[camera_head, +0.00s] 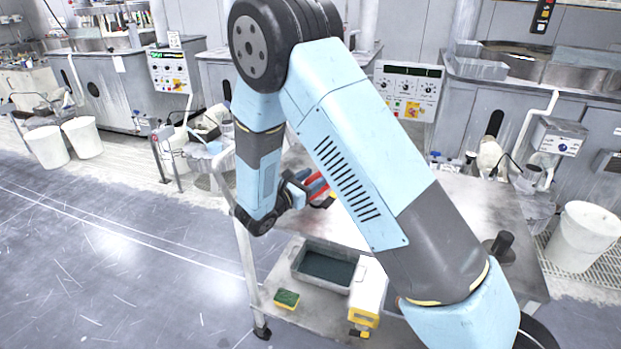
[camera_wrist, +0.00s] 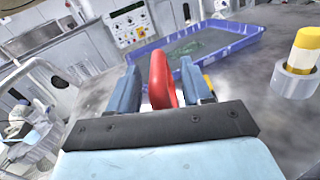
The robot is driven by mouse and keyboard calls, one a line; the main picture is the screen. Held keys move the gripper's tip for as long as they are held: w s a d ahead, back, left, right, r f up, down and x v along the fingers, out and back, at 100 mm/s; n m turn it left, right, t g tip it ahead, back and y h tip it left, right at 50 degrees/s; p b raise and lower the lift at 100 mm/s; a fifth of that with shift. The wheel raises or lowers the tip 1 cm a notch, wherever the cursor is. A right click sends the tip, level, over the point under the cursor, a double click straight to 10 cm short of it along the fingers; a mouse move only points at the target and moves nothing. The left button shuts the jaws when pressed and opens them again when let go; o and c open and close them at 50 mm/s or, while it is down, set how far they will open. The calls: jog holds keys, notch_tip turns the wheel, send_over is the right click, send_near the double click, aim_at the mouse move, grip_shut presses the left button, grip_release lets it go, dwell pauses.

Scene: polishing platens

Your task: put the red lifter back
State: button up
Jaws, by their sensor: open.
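The red lifter (camera_wrist: 160,78) stands between the two blue fingers of my gripper (camera_wrist: 164,85) in the wrist view. The fingers are apart, with a gap showing on each side of the lifter. In the head view a bit of the red lifter (camera_head: 317,189) shows beside my gripper (camera_head: 306,183), over the metal table top (camera_head: 465,205). My arm hides much of that table. I cannot tell what the lower end of the lifter rests on.
A blue tray (camera_wrist: 236,32) with green contents lies beyond the fingers. A yellow-topped cylinder in a grey ring (camera_wrist: 293,82) stands at right. On the cart's lower shelf are a grey basin (camera_head: 300,280), a sponge (camera_head: 286,299) and a white-and-yellow container (camera_head: 368,295).

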jog(key=v, duration=1.1)
jog(key=s+d+r+m+g, duration=0.2)
jog(key=d+r+m+g, duration=0.2)
jog(key=d, duration=0.4)
jog(key=s+d+r+m+g+y, duration=0.1)
jog(key=s+d+r+m+g, duration=0.15)
jog(key=d+r+m, duration=0.35)
jog(key=s+d+r+m+g, duration=0.1)
jog(key=d+r+m+g, duration=0.15)
jog(key=d+g, duration=0.45)
jog(key=s+d+r+m+t+y, duration=0.2)
jog(key=s+d+r+m+y, duration=0.2)
jog(key=s, duration=0.5)
jog(key=s+d+r+m+t+y, duration=0.3)
jog(key=s+d+r+m+y, duration=0.1)
jog(key=s+r+m+y, duration=0.3)
jog(key=s+r+m, duration=0.1)
jog(key=s+m, duration=0.1)
jog(key=shift+d+m+t, duration=0.25)
jog(key=shift+m+t, duration=0.1)
